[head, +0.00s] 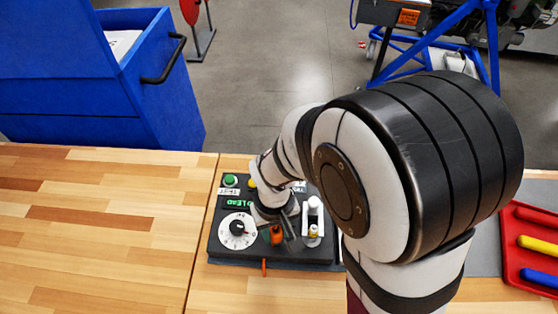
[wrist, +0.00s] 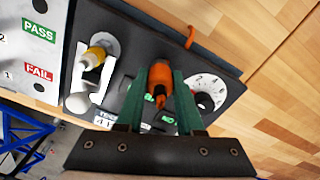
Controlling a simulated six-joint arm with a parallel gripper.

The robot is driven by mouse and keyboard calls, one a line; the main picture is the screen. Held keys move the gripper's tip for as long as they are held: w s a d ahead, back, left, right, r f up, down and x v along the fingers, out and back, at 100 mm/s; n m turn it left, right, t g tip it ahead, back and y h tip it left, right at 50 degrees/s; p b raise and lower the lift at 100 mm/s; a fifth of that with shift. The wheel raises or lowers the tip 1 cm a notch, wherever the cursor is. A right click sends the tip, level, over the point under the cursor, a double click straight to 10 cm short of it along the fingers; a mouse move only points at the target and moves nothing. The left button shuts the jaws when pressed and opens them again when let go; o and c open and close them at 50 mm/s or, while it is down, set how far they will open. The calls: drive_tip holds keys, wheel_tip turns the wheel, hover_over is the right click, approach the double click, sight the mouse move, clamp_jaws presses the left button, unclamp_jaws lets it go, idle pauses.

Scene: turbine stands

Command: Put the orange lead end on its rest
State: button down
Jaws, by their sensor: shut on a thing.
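The orange lead end (wrist: 160,76) is between the two green fingers of my gripper (wrist: 161,82) in the wrist view, with a dark opening at its near end. In the head view the orange lead end (head: 276,235) is upright over the black tester box (head: 225,250), right of the dial; whether it touches the box is unclear. My gripper (head: 286,228) is shut on it, partly hidden by my arm. A small orange piece (head: 264,267) sticks out at the box's front edge, also in the wrist view (wrist: 190,37). I cannot tell which part is the rest.
The box carries a white dial (head: 237,231), a green button (head: 231,181) and a yellow-and-white lead end (wrist: 95,57) by a white holder (wrist: 84,86). A PASS/FAIL panel (wrist: 30,50) lies beside it. A red tray (head: 520,255) stands far right. The wooden bench left is clear.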

sight(276, 231)
drive_tip(key=shift+s+f, duration=0.1)
drive_tip(key=shift+f, duration=0.25)
drive_tip(key=shift+c, duration=2.3)
unclamp_jaws()
drive_tip(key=shift+o, duration=0.3)
drive_tip(key=shift+o, duration=0.5)
drive_tip(key=shift+r, duration=3.6)
